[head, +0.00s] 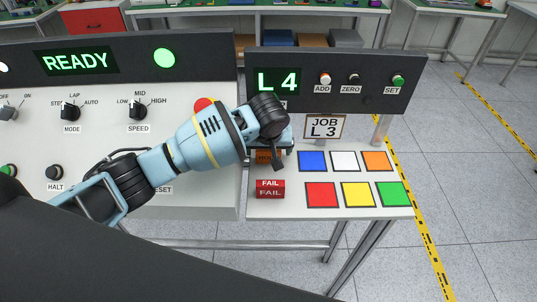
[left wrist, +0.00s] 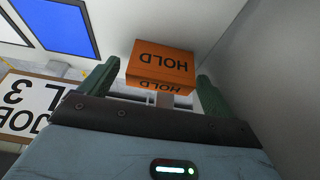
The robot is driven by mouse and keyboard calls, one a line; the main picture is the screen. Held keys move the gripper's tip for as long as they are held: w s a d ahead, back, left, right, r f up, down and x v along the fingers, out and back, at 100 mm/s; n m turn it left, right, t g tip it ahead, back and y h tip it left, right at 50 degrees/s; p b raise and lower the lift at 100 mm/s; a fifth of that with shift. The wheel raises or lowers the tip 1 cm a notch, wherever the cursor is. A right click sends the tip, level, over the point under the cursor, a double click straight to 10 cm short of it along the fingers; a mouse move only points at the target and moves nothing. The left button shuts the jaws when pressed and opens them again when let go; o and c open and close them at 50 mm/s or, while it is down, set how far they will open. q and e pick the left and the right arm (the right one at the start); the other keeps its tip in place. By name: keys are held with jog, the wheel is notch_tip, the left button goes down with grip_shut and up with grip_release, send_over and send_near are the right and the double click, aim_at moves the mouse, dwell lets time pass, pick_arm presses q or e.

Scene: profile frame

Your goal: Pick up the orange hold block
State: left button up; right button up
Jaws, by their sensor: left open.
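The orange hold block (head: 264,158) stands on the white shelf at the right of the console, partly hidden by my left gripper (head: 277,149) in the head view. In the left wrist view the hold block (left wrist: 163,65) shows its HOLD lettering upside down. The two green fingers of my left gripper (left wrist: 156,86) are open, one on each side of the block's near end. Gaps show between the fingers and the block, so it is not gripped. My right gripper is not in view.
A red FAIL block (head: 270,189) stands just in front of the hold block. A JOB L 3 sign (head: 324,127) stands close to the right of the gripper. Coloured squares, such as the blue one (head: 312,161), lie to the right. The display panel (head: 330,80) rises behind.

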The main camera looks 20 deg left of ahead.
pick_arm(q)
jog(key=shift+f, duration=0.1)
jog(key=c, duration=1)
jog(key=shift+c, duration=0.2)
notch_tip(320, 180, up, 10)
jog(key=shift+r, duration=0.1)
